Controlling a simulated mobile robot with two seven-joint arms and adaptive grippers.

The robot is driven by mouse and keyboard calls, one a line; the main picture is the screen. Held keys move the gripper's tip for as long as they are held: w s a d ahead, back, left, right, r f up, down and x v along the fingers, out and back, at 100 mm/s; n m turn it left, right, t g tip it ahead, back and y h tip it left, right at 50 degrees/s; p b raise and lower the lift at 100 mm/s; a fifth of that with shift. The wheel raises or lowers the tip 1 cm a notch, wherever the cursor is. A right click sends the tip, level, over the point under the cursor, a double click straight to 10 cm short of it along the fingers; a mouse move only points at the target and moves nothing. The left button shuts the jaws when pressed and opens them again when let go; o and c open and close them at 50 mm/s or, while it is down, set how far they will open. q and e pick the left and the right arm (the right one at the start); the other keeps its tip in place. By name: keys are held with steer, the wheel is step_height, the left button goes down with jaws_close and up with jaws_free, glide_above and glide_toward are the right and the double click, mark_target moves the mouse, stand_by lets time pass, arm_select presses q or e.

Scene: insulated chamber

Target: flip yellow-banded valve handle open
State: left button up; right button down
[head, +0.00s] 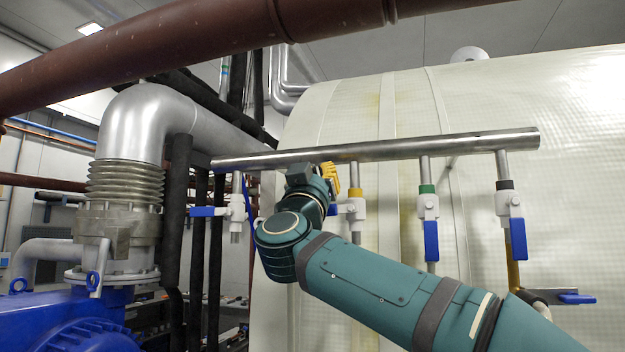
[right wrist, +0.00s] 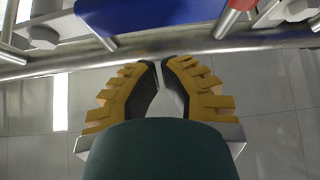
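The yellow-banded valve (head: 355,207) hangs below the steel pipe in the middle of the head view. Its blue handle (head: 334,210) points left and is partly hidden by my right arm. My right gripper (head: 331,174) has yellow fingers and is beside the valve, left of the yellow band and just under the pipe. In the right wrist view its fingertips (right wrist: 159,64) almost meet, with nothing visible held between them. A large blue handle surface (right wrist: 150,12) lies beyond the tips in that view. My left gripper is not in view.
The steel pipe (head: 440,146) runs across above the valves. A white insulated tank (head: 580,140) stands close behind.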

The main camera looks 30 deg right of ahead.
mark_target(330, 210)
steer(key=f, duration=0.2)
steer(key=f+b, duration=0.1)
steer(key=shift+d+f+b, duration=0.2)
steer(key=shift+f+b, duration=0.1)
steer(key=shift+f, duration=0.1)
